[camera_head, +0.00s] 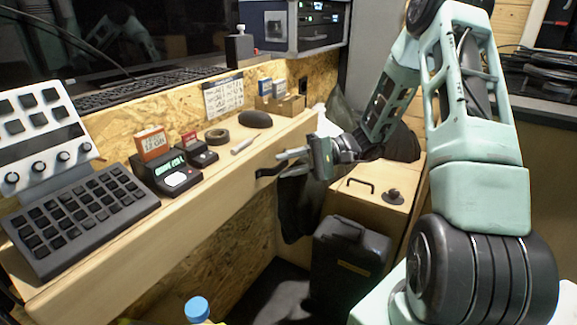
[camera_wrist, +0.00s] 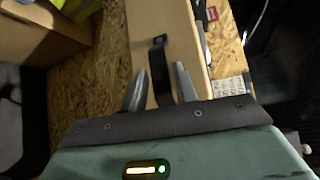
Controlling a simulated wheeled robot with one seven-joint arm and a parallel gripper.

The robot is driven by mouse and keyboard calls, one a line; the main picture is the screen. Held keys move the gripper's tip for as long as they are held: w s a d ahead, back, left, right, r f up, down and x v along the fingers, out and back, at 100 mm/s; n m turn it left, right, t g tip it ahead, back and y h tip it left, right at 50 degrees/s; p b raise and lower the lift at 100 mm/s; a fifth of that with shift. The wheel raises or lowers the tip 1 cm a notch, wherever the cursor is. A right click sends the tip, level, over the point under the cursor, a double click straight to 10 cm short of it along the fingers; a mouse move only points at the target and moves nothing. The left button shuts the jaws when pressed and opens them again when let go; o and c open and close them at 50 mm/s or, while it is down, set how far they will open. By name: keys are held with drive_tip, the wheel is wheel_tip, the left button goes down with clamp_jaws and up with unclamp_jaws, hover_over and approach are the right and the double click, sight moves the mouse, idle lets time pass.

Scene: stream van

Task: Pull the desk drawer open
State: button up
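The black drawer handle (camera_head: 265,173) sticks out from the pale wooden drawer front (camera_head: 232,190) on the desk's front edge. In the wrist view the handle (camera_wrist: 158,58) is a dark strip on the pale wood, reaching down between my two grey fingers. My gripper (camera_head: 281,157) is at the handle, just in front of the desk edge. In the wrist view my gripper (camera_wrist: 160,70) is open, one finger on each side of the handle, with gaps visible. I see no gap showing the drawer open.
A black case (camera_head: 348,262) stands on the floor below my gripper. A wooden cabinet (camera_head: 375,195) is behind it. Floor left of the case looks clear.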

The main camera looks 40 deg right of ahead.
drive_tip(key=shift+a, duration=0.15)
clamp_jaws()
drive_tip(key=s+d+p, duration=0.2)
drive_tip(key=s+d, duration=0.3)
drive_tip(key=s, duration=0.9)
drive_tip(key=shift+d, duration=0.1)
unclamp_jaws()
